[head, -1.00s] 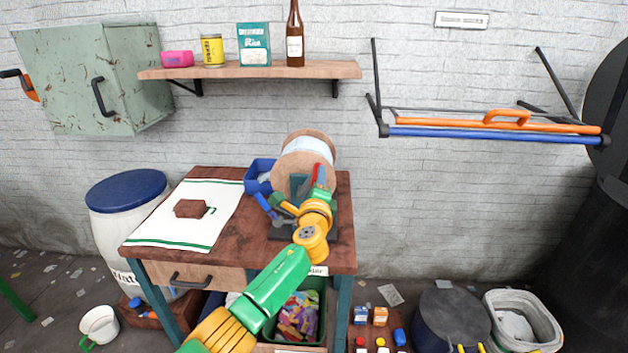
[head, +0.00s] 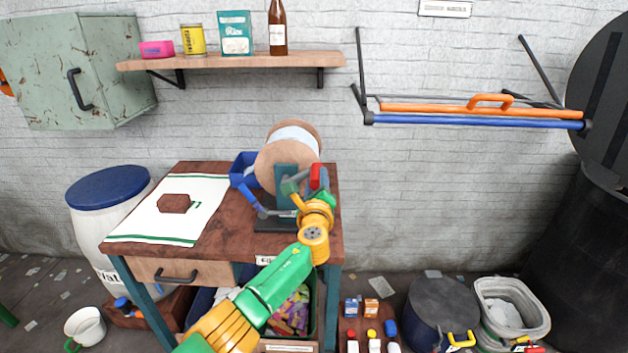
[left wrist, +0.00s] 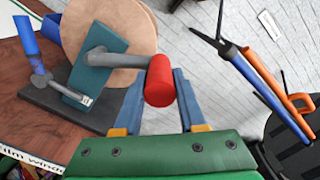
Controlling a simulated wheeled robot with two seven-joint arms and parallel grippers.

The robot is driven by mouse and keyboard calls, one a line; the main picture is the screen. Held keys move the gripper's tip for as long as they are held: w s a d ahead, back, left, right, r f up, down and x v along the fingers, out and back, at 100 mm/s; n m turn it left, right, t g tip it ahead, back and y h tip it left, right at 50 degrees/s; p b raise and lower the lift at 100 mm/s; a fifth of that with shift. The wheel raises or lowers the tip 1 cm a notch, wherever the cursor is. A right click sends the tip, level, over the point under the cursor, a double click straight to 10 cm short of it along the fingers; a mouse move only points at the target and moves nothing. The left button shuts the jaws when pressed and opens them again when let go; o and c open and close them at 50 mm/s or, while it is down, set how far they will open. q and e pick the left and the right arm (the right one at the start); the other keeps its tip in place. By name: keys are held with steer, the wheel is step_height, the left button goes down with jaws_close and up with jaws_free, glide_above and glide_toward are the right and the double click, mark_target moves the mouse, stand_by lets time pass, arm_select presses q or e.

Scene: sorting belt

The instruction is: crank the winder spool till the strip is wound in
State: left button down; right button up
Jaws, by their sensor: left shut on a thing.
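The winder spool (head: 265,165) is a wooden-flanged drum on a teal stand (head: 287,181) with a dark base, on the brown table. White strip (head: 294,137) shows around its core; a loose end cannot be made out. A grey crank arm (left wrist: 120,61) runs from the stand to a red handle (left wrist: 160,85), which also shows in the head view (head: 316,176). My left gripper (head: 318,183) is shut on the red handle. In the left wrist view its blue fingers (left wrist: 161,104) stand on either side of the handle. My right gripper is not in view.
A grey lever with a blue grip (head: 250,197) stands beside the spool. A blue bin (head: 239,168) is behind it. A white cloth (head: 150,222) with a brown block (head: 174,203) lies on the table's left. A wall rack (head: 480,116) hangs at right.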

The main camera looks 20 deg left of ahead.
arm_select(q)
steer(key=shift+d+f+m, duration=0.2)
steer(key=shift+f+m, duration=0.15)
steer(key=shift+m, duration=0.05)
steer(key=shift+f, duration=0.15)
steer(key=c, duration=0.5)
jaws_free()
steer(key=shift+w, duration=0.15)
steer(key=shift+s+d, duration=0.15)
steer(key=shift+s, duration=0.1)
steer(key=shift+r+p+v, duration=0.25)
steer(key=shift+p+v, duration=0.75)
steer(key=shift+p, duration=0.15)
steer(key=shift+f+v, duration=0.15)
steer(key=shift+v, duration=1)
steer(key=shift+f+v, duration=0.15)
steer(key=shift+v, duration=1)
